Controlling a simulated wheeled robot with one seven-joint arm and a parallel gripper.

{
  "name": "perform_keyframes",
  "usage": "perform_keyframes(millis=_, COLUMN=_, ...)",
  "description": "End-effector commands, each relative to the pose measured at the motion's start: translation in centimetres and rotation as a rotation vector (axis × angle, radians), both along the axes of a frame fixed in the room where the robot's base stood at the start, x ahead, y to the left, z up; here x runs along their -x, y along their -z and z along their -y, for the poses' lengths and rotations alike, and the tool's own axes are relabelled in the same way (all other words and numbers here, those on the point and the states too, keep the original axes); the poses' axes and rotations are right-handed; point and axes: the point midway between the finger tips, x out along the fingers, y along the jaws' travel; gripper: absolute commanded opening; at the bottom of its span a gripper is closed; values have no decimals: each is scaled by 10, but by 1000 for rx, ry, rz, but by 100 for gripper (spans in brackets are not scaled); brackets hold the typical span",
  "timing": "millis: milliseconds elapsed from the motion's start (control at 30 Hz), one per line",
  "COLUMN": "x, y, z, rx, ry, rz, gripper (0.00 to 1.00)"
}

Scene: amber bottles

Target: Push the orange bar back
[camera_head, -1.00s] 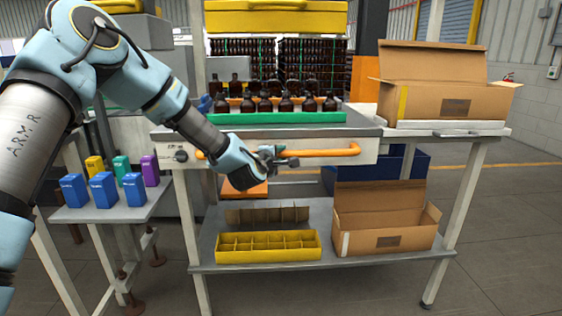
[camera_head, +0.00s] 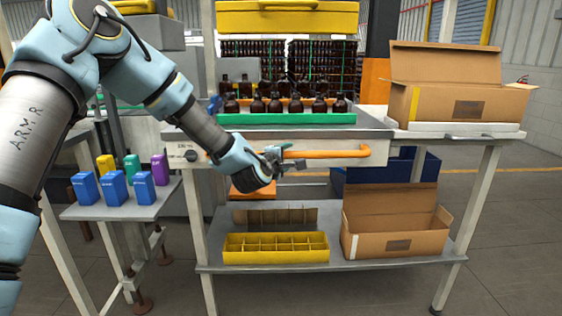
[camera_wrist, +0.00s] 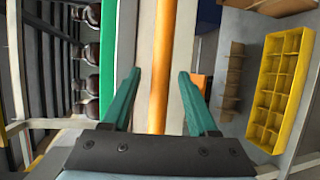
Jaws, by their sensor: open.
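The orange bar (camera_head: 325,154) runs across the front of the grey workstation, below the green-edged rack of amber bottles. My gripper (camera_head: 284,160) is at the bar's left part in the head view. In the wrist view the orange bar (camera_wrist: 163,70) runs lengthwise between the two green fingers of my gripper (camera_wrist: 158,85), with a gap on each side. The fingers are open and hold nothing. I cannot tell whether any part of my gripper touches the bar. My gripper hides the bar's left portion in the head view.
Amber bottles (camera_head: 293,105) stand in rows behind the green strip (camera_head: 290,119). Below are a yellow divided tray (camera_head: 275,255) and an open carton (camera_head: 395,240) on the lower shelf (camera_head: 330,264). Another open carton (camera_head: 440,103) sits on the right. Blue boxes (camera_head: 115,187) stand on a left side table.

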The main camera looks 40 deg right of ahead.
Motion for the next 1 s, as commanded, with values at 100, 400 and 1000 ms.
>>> perform_keyframes(millis=100, x=11, y=-3, z=-22, rx=-1, ry=-1, rz=3, gripper=59)
perform_keyframes(millis=400, x=33, y=-12, z=-65, rx=0, ry=-2, rz=2, gripper=59)
perform_keyframes(millis=1000, x=38, y=-15, z=-73, rx=0, ry=-1, rz=0, gripper=59)
